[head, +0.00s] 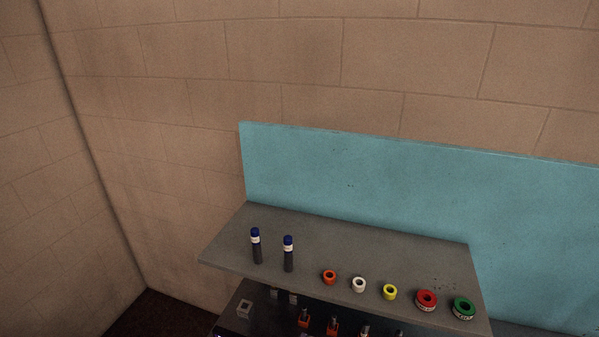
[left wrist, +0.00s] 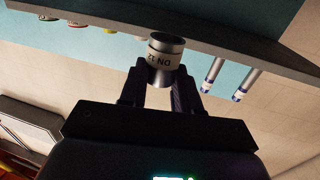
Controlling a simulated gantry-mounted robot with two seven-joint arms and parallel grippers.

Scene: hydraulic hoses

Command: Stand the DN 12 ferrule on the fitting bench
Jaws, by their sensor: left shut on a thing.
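In the left wrist view, my left gripper (left wrist: 162,76) is shut on the DN 12 ferrule (left wrist: 166,59), a short dark metal sleeve with a white band. The band's lettering reads upside down, as does the whole view. The ferrule is in front of the edge of a grey shelf; I cannot tell whether it touches anything there. Neither gripper nor this ferrule can be made out in the head view. No surface there is labelled as the fitting bench.
The grey shelf (head: 300,238) before a teal panel (head: 400,180) bears two blue-capped cylinders (head: 288,254) at left, then orange (head: 329,277), white (head: 359,285), yellow (head: 390,292), red (head: 427,300) and green (head: 463,308) rings. A darker lower level holds small fittings (head: 304,318).

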